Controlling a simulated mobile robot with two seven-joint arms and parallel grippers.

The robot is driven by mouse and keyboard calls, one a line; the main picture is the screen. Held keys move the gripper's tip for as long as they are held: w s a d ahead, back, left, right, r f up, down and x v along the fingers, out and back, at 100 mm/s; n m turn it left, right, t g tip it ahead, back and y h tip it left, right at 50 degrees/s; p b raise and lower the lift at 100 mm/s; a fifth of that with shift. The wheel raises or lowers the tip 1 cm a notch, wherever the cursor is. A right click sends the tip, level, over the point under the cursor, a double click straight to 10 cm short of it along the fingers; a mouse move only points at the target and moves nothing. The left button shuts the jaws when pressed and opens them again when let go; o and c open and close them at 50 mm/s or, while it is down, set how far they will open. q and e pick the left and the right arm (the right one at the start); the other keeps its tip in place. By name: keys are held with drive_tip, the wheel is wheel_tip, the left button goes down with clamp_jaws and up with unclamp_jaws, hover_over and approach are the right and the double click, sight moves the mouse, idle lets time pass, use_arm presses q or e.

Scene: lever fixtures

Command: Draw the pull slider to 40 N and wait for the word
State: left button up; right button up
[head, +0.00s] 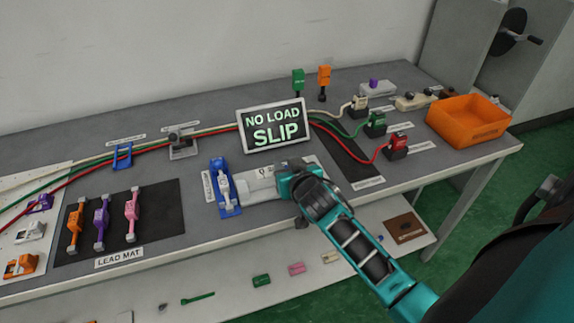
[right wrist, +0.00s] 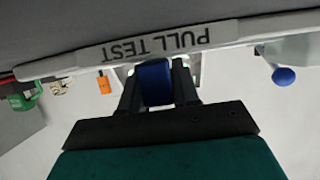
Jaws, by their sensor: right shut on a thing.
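The pull fixture is a pale block (head: 262,184) near the table's front edge, with a blue cradle (head: 226,205) at its left end. A white lead-like piece (head: 224,184) lies in the cradle. The display (head: 273,126) behind reads "NO LOAD SLIP". My right gripper (head: 283,175) is at the fixture's right end and covers part of its scale, so no force value is readable. In the right wrist view, the right gripper (right wrist: 157,84) is shut on a blue handle (right wrist: 153,83), beside the "PULL TEST" label (right wrist: 142,47). My left gripper is not in view.
The lead mat (head: 160,212) holds an orange, a purple and a pink lead. Beige, green and red cables run behind the display to plugs at right, the red plug (head: 396,144) nearest. An orange bin (head: 468,121) stands at the right end. A lower shelf (head: 225,292) holds small parts.

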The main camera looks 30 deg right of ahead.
drive_tip(key=o, duration=0.8)
drive_tip(key=shift+a, duration=0.1)
drive_tip(key=p+v, duration=0.1)
drive_tip(key=v, duration=1.2)
drive_tip(key=s+a+f+n+y, duration=0.1)
drive_tip(key=f, duration=0.1)
drive_tip(key=s+a+f+n+y, duration=0.1)
drive_tip(key=a+f, duration=0.1)
drive_tip(key=a+f+n+g+y, duration=0.1)
drive_tip(key=a+f, duration=0.1)
drive_tip(key=shift+s+a+f, duration=0.1)
drive_tip(key=shift+s+f, duration=0.25)
drive_tip(key=shift+s, duration=0.05)
drive_tip(key=s+a+f+n+g+y, duration=0.1)
drive_tip(key=s+a+f+n+y, duration=0.1)
drive_tip(key=s+a+f, duration=0.2)
drive_tip(key=shift+s+a+f, duration=0.4)
drive_tip(key=shift+f, duration=0.5)
